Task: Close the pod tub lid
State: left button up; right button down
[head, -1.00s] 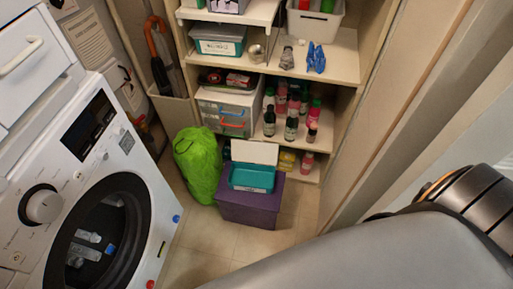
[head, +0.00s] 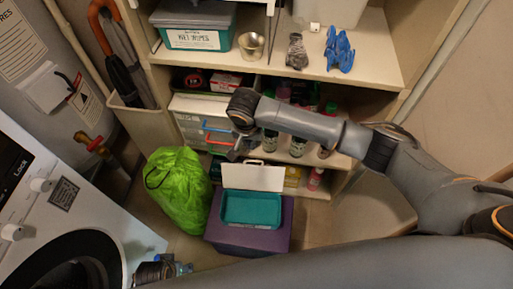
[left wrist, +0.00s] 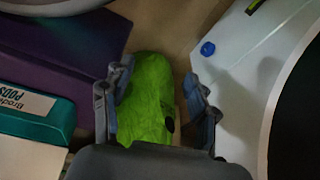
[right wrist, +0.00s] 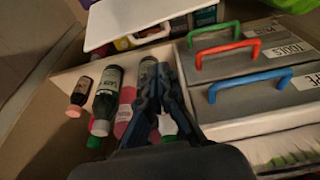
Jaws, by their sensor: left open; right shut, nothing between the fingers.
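The teal pod tub (head: 250,210) sits on a purple box (head: 277,236), its white lid (head: 253,177) standing up and open at the shelf side. In the left wrist view the tub (left wrist: 35,118) shows its pods label at the left edge. My right gripper (head: 236,152) is shut and empty, just above and behind the raised lid. In the right wrist view its fingers (right wrist: 152,92) point toward the shelf bottles, with the white lid (right wrist: 130,20) above. My left gripper (head: 178,268) is low beside the washer; in its wrist view it is open (left wrist: 156,80), facing a green bag.
The green bag (head: 180,190) stands left of the purple box. The washer (head: 60,215) fills the left. Shelves (head: 365,68) behind hold bottles (right wrist: 108,95), and grey drawers with coloured handles (right wrist: 240,100) lie close to my right gripper.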

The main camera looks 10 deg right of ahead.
aim_at(253, 174)
pick_arm(q)
notch_tip(253, 174, up, 11)
jog(key=w+b, duration=0.1)
jog(key=b, duration=0.2)
jog(key=shift+w+t, duration=0.35)
jog(key=shift+t, duration=0.05)
pick_arm(e)
jog(key=x, duration=0.9)
jog(key=shift+f, duration=0.25)
pick_arm(q)
jog(key=shift+f, duration=0.15)
pick_arm(e)
jog(key=shift+w, duration=0.1)
